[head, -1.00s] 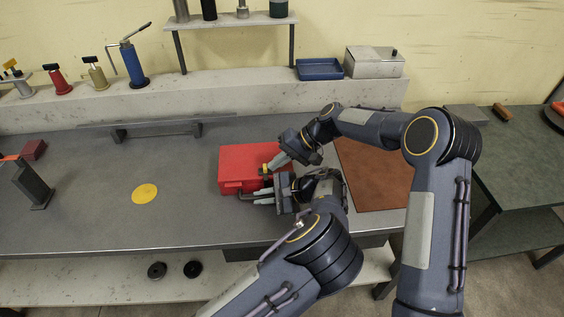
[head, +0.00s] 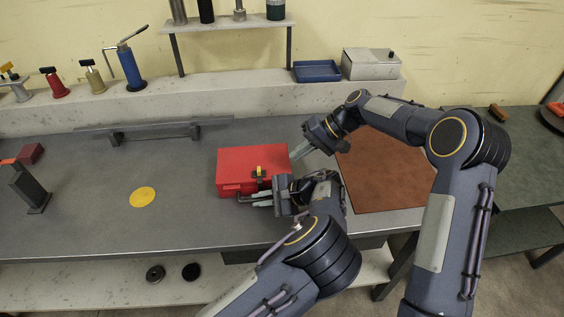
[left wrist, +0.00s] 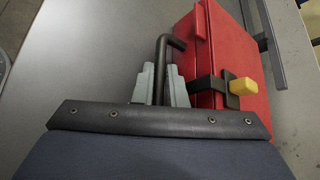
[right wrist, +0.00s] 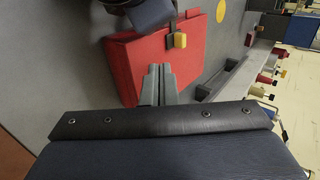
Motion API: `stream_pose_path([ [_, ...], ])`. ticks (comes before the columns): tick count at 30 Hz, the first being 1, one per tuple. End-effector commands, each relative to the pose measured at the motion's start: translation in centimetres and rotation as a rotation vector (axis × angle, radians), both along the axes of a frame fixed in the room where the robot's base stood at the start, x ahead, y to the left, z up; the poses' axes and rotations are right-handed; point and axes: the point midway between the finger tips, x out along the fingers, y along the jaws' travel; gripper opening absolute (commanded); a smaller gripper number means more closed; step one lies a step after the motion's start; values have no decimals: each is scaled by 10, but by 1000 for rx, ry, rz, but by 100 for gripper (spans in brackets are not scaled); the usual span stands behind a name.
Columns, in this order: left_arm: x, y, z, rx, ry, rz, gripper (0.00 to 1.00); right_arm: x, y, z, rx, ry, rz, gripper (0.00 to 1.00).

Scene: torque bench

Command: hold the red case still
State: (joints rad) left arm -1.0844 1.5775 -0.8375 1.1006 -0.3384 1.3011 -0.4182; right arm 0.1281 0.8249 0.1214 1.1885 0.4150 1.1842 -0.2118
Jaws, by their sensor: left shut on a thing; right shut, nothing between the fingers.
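The red case (head: 240,165) lies closed on the grey bench. My left gripper (head: 256,199) is at the case's front, shut on the dark bent handle (left wrist: 161,55). The handle's bend meets the case's side. My right gripper (head: 297,156) is shut and empty, beside the right end of the case. In the right wrist view its fingertips (right wrist: 158,72) overlap the red case (right wrist: 130,70); contact cannot be told.
A brown mat (head: 380,170) lies right of the case. A yellow disc (head: 143,197) and a dark stand (head: 31,187) are to the left. A grey rail (head: 140,130) runs behind. A blue tray (head: 317,71) sits on the back ledge. The bench between disc and case is clear.

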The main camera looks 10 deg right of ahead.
Motion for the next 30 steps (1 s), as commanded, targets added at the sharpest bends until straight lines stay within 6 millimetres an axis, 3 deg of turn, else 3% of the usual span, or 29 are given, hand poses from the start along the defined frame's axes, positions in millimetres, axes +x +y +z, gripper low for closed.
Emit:
stream_pose_path([
  [3,0,0,0,0,0,2,0,1,-16,15,-1,-3,-3,0],
  [9,0,1,0,1,-1,3,0,0,-30,27,0,-1,-1,0],
  [22,0,1,0,2,-1,3,0,0,-31,28,-1,1,-1,0],
  [23,1,1,2,3,-5,3,14,0,-31,29,-1,1,-1,0],
  [24,1,1,2,3,-4,3,19,0,-31,28,-1,1,-1,0],
  [28,0,1,1,2,-3,2,36,0,-31,28,-1,1,-1,0],
  [30,0,1,1,2,-2,3,37,0,-31,28,-1,1,-1,0],
])
